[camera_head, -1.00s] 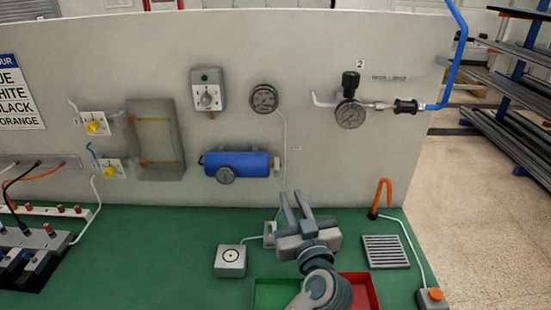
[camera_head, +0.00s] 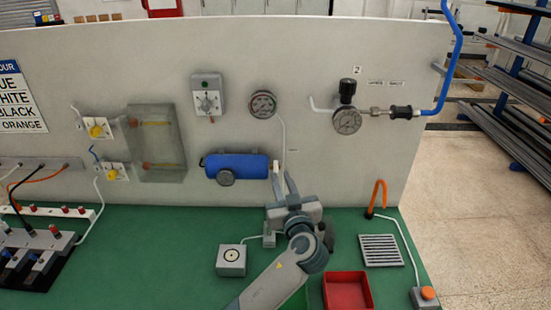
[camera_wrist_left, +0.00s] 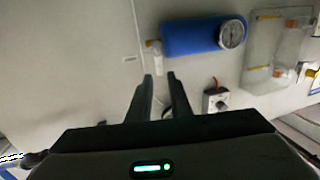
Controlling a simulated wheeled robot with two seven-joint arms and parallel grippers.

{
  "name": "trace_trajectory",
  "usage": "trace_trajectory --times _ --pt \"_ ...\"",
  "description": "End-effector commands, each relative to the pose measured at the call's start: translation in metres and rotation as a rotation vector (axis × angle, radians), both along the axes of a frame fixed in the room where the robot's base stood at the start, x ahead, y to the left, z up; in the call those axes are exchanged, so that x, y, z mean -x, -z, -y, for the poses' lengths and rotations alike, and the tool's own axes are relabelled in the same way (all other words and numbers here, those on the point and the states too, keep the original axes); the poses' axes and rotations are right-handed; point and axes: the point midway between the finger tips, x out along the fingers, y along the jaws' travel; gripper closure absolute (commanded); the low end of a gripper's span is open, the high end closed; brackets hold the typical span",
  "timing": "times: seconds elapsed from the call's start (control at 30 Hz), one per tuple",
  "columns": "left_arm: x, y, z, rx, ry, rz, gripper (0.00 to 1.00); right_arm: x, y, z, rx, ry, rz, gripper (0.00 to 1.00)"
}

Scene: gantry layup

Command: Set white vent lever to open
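A small white lever-like piece (camera_head: 277,166) sits at the right end of the blue tank (camera_head: 240,166) on the grey panel. My right gripper is out of view.
A gauge (camera_head: 263,105) and a dial box (camera_head: 208,94) are above the tank. A second gauge (camera_head: 347,121) is further right. On the green bench are a white-topped box (camera_head: 231,260), a red bin (camera_head: 347,291), a grate (camera_head: 381,250) and an orange hook (camera_head: 377,195).

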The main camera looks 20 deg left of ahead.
Motion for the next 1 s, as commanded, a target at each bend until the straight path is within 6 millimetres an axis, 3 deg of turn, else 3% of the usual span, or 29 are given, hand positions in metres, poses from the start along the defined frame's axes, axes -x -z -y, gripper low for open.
trace_trajectory --times 0.1,0.4,0.93,1.0 --pt "-0.02 -0.005 -0.012 -0.004 -0.001 0.0 0.82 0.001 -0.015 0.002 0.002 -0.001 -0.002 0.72" --pt "-0.058 -0.003 -0.032 -0.002 -0.001 0.0 0.82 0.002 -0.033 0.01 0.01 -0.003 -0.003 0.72" --pt "-0.07 0.0 -0.038 0.0 0.0 0.0 0.82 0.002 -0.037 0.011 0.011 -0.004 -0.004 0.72" --pt "-0.07 0.0 -0.038 0.0 0.0 0.0 0.98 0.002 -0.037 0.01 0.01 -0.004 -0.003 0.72"
